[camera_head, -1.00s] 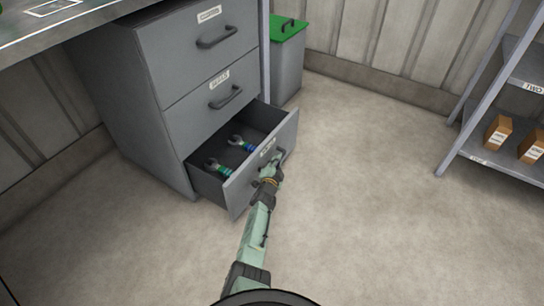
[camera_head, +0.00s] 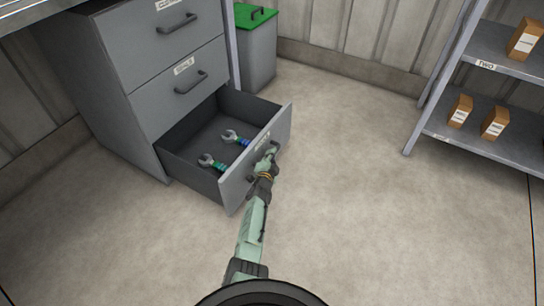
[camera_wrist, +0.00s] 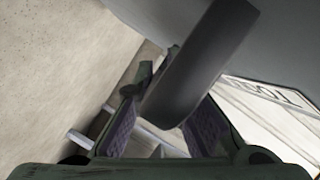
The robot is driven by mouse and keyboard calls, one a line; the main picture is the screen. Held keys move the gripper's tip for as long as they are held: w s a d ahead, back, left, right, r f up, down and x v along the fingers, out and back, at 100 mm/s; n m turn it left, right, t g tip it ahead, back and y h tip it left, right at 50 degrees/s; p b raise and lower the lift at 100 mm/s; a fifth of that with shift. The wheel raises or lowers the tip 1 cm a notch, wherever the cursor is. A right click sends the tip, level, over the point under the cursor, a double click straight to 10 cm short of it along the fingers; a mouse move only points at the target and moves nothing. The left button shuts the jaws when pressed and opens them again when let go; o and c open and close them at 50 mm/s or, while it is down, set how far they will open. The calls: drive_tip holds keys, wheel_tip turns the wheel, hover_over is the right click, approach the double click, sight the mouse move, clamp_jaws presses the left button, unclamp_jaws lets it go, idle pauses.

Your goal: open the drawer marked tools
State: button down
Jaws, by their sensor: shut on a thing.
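The bottom drawer (camera_head: 238,187) of the grey cabinet (camera_head: 151,137) stands open. Two wrenches lie inside it, one nearer (camera_head: 210,162) and one farther (camera_head: 234,138). My gripper (camera_head: 267,161) is at the drawer's front, shut on its handle. In the wrist view the dark handle (camera_wrist: 205,65) passes between my finger pads. The drawer front (camera_wrist: 292,45) is at the upper right there, with a white label (camera_wrist: 270,100) partly cut off, reading roughly "TOOL". The far part of the handle is hidden in the head view.
Two upper drawers, a top one (camera_head: 140,45) and a middle one (camera_head: 150,100), are shut. A grey bin with a green lid (camera_head: 255,16) stands behind the cabinet. A shelf with small boxes (camera_head: 494,122) is at the right. The floor (camera_head: 360,190) between is clear.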

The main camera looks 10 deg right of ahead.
idle(0.4)
drive_tip(key=c, duration=1.9)
unclamp_jaws()
wheel_tip(320, 180, up, 8)
drive_tip(key=shift+w+a+f, duration=0.1)
drive_tip(key=shift+a+f, duration=0.05)
drive_tip(key=shift+f, duration=0.1)
drive_tip(key=shift+r, duration=1.25)
